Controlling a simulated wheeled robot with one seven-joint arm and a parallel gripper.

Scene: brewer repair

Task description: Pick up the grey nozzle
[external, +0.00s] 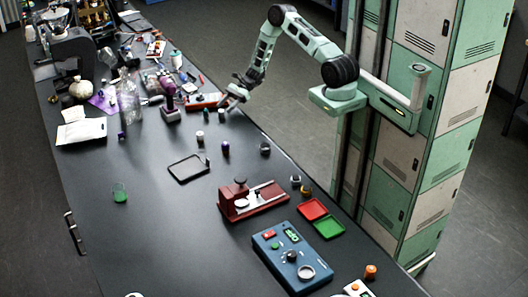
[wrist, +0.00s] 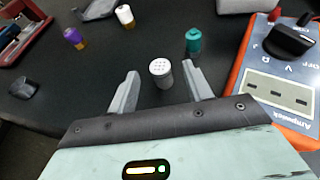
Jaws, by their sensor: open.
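The grey nozzle (wrist: 160,72) is a small upright cylinder with a dotted top. In the wrist view it stands on the dark bench between the tips of my gripper (wrist: 161,70). The jaws are open, with a gap showing on each side of the nozzle.
A teal-capped piece (wrist: 193,41) stands just beyond the right finger. An orange-edged multimeter (wrist: 285,80) lies close on the right. A purple piece (wrist: 75,38) and a white piece (wrist: 124,15) stand farther off. A dark piece (wrist: 24,88) is at left.

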